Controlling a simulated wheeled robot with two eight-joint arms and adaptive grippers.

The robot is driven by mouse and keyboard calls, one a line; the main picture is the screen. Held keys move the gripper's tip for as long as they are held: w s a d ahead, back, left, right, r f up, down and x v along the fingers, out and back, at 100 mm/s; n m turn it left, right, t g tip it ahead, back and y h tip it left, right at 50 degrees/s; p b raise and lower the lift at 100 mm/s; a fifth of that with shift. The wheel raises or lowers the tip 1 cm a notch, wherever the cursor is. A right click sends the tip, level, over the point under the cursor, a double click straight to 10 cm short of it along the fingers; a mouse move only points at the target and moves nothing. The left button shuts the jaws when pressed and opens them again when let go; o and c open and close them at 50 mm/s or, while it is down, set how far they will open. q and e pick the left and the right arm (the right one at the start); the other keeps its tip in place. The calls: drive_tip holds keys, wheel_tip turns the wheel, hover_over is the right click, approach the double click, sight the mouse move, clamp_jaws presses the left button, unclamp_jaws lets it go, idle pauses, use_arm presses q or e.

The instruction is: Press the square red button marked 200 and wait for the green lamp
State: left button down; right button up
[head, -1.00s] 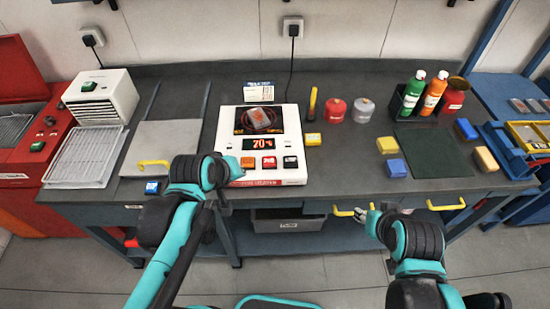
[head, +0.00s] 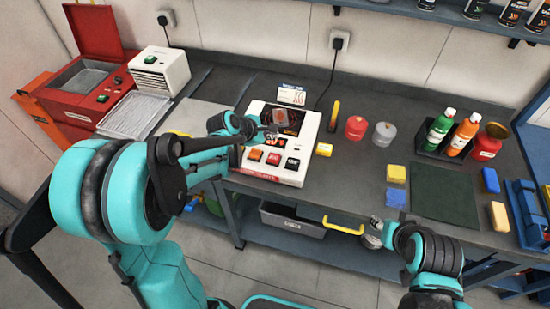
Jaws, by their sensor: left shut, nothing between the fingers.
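The white button box (head: 311,128) stands on the bench with a sloped front. Its front row has an orange button (head: 255,155), a square red button (head: 273,159) in the middle and a black button (head: 292,163). Their markings are too small to read. My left gripper (head: 269,133) is shut and empty, over the box's display area just behind the button row. No lit green lamp can be made out. My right gripper (head: 375,224) is at the bench's front edge, its jaws unclear.
A card (head: 291,95) stands behind the box. A bottle rack (head: 432,148) and dark green mat (head: 444,195) lie farther right. A grey plate is at its left.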

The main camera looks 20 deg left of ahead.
sight(272, 159)
use_arm(q)
drive_tip(key=shift+f, duration=0.1)
wheel_tip(272, 159, down, 9)
drive_tip(key=b, duration=0.7)
idle(1.4)
drive_tip(key=shift+f+b, duration=0.2)
drive_tip(key=shift+b, duration=0.25)
drive_tip(key=shift+f+b, duration=0.45)
drive_tip(key=shift+f, duration=0.1)
idle(0.4)
drive_tip(key=shift+r, duration=0.2)
drive_tip(key=shift+r+p, duration=0.75)
drive_tip(key=shift+r, duration=0.05)
